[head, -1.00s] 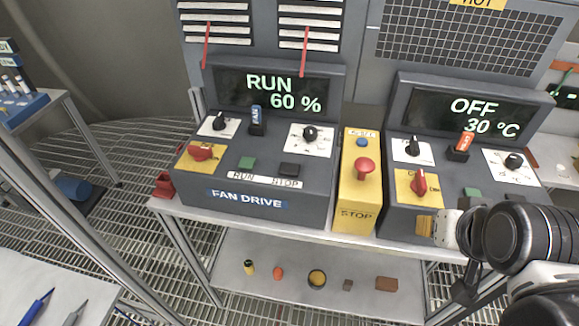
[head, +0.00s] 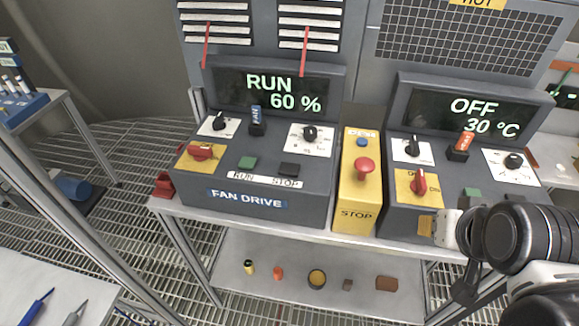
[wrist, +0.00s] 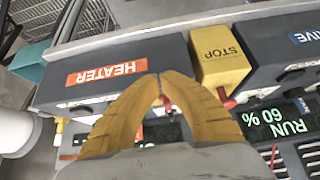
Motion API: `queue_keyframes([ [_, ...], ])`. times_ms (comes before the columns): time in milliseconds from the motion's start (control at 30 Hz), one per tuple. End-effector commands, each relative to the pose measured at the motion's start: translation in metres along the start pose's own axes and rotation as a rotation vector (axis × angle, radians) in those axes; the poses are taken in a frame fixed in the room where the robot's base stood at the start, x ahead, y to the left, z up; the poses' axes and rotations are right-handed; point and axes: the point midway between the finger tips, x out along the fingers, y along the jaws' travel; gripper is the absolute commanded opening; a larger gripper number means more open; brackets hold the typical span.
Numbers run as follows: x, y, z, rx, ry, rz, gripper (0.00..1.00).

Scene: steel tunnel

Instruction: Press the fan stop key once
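The fan drive box (head: 248,200) stands on the bench in the head view; its display reads RUN 60 %. Its dark stop key (head: 289,170) sits above the STOP label, right of the green run key (head: 247,162). My gripper (head: 426,227) is at the front of the heater box, to the right of the stop key and apart from it. In the wrist view its yellow fingers (wrist: 160,77) meet at the tips, with nothing between them. That view shows the fan display (wrist: 275,122) at the right; I cannot make out the stop key there.
A yellow box (head: 355,212) with a red mushroom button (head: 364,167) stands between the fan drive and the heater box (head: 398,222), whose display reads OFF 30 °C. Red strips (head: 305,52) hang from the vents above the fan display. Small items lie on the lower shelf (head: 245,300).

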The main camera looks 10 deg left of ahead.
Motion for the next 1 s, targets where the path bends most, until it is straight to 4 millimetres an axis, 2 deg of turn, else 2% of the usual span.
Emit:
queue_keyframes([
  [400,-0.001,-0.001,-0.002,-0.006,0.000,-0.002,0.00],
  [467,-0.002,-0.004,-0.006,-0.024,0.000,-0.008,0.00],
  [567,-0.007,-0.015,-0.025,-0.092,0.002,-0.030,0.00],
  [667,-0.013,-0.036,-0.053,-0.215,0.007,-0.069,0.00],
  [767,-0.017,-0.066,-0.085,-0.373,0.018,-0.116,0.00],
  [900,-0.017,-0.114,-0.122,-0.603,0.043,-0.185,0.00],
  [1000,-0.015,-0.151,-0.142,-0.765,0.067,-0.235,0.00],
])
